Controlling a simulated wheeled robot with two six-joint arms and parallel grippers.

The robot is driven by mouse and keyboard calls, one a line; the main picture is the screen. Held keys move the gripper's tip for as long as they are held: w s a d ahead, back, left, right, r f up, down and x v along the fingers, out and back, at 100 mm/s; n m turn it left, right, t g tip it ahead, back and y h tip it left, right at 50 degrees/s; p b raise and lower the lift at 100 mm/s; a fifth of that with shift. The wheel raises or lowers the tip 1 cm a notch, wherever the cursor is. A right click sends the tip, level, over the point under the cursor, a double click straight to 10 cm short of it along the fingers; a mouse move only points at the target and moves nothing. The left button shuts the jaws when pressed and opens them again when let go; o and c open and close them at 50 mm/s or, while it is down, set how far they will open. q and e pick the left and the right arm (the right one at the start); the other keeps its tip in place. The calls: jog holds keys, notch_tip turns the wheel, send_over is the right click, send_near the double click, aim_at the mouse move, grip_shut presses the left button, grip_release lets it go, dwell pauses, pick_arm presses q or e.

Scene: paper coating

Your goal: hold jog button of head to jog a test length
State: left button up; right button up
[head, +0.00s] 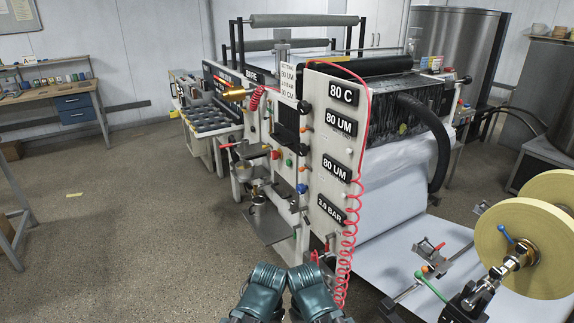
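The coating machine's head (325,150) stands ahead, with its tall white side panel facing me. Coloured buttons and knobs sit low on the panel's left face: a red one (275,155), a green one (289,162) and a blue one (303,188). No lettering shows which is the jog button. A white paper web (385,215) runs down from the head to the right. Two dark teal parts of my arms show at the bottom centre, side by side and well short of the panel. No gripper fingertips can be made out.
A coiled red hose (348,240) hangs along the panel's right edge. Large paper rolls (520,240) on a shaft stand at the lower right. A workbench (60,92) is at the far left. The floor (130,230) left of the machine is mostly clear.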

grip_shut()
dwell(1.5)
